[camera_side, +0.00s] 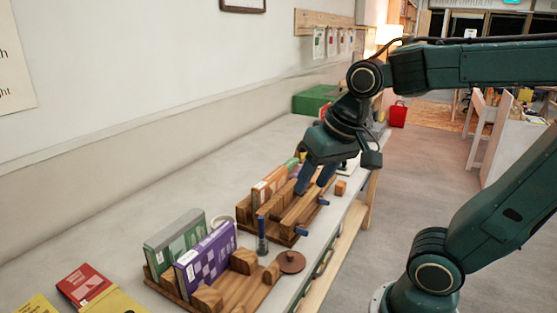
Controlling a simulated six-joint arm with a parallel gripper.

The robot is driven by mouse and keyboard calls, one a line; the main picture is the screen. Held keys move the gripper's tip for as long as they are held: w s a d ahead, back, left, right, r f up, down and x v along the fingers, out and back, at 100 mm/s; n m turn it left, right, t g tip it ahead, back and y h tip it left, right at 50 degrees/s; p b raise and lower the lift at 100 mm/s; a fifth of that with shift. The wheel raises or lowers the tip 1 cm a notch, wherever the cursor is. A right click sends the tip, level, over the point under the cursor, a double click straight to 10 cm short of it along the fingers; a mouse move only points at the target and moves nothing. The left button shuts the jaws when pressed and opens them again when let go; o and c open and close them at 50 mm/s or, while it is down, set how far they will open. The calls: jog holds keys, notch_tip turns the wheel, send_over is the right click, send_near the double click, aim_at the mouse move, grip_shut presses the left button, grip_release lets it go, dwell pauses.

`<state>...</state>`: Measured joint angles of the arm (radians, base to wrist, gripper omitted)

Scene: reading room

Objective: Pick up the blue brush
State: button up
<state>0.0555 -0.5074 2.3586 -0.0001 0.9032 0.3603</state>
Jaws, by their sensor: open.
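My gripper (315,182) points down over a wooden rack (283,238) on the long grey table, its two fingers apart with nothing visible between them. Several small blue things are in view, and I cannot tell for sure which is the blue brush. A slim dark blue piece (262,236) stands upright at the rack's near left end. Two short blue ends, one nearer (300,230) and one farther (323,201), stick out at the rack's right side. My gripper is above and behind the upright piece, clear of it. The fingers hide part of the rack.
An orange box (268,188) stands in the rack. Nearer, a second wooden rack holds a purple box (207,262) and a green-grey box (172,240). A brown round lid (291,262) lies beside it. A wooden cube (340,187) sits near the table's right edge.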

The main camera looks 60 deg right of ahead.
jog(key=w+d+f+m+g, duration=0.1)
jog(key=w+d+f+m, duration=0.1)
jog(key=w+m, duration=0.25)
jog(key=w+d+f+m+g, duration=0.1)
jog(key=w+d+f+m, duration=0.1)
jog(key=w+m, duration=0.3)
jog(key=m+g, duration=0.2)
jog(key=m, duration=0.6)
send_over(261, 218)
notch_tip(261, 218, down, 9)
jog(key=shift+f, duration=0.1)
jog(key=shift+f, duration=4.25)
jog(key=shift+f, duration=0.1)
jog(key=shift+f, duration=2.5)
jog(key=shift+w, duration=0.1)
grip_shut()
